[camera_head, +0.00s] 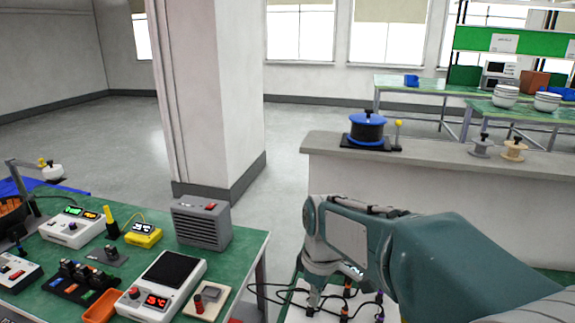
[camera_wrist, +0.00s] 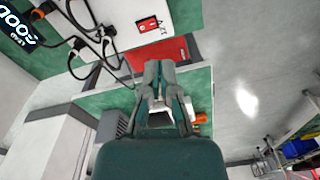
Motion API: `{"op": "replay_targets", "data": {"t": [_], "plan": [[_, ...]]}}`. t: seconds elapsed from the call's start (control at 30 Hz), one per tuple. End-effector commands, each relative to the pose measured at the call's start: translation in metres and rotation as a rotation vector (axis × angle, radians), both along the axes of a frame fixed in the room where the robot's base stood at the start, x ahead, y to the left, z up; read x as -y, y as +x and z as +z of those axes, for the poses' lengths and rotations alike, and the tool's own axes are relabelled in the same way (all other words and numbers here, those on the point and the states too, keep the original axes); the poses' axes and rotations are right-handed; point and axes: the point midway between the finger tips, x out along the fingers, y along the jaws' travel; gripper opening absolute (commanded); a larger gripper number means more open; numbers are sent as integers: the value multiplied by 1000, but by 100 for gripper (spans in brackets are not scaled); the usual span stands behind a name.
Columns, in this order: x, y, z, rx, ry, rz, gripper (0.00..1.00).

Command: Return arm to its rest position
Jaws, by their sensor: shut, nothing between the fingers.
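My gripper (camera_wrist: 160,66) is shut and empty, with its two fingertips together in the wrist view. In the head view my teal arm reaches in from the lower right, and the gripper (camera_head: 314,298) hangs at its end, pointing down. It is in front of a white panel with black cables (camera_head: 298,307). In the wrist view the cabled white panel (camera_wrist: 128,14) is at the top, with a red switch (camera_wrist: 148,25) on it. I cannot tell the gap between the fingertips and the panel.
A green bench (camera_head: 245,250) at left holds several instruments and a grey vented box (camera_head: 201,222). A white pillar (camera_head: 210,95) stands behind the bench. Open floor (camera_head: 285,170) lies between pillar and counter.

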Motion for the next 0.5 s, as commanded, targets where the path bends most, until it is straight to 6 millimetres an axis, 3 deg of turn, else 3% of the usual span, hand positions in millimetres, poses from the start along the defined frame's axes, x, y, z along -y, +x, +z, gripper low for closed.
{"op": "replay_targets", "data": {"t": [0.2,0.5], "plan": [[36,-45,34,125,28,-290,0],[74,-111,53,283,103,-683,0]]}}
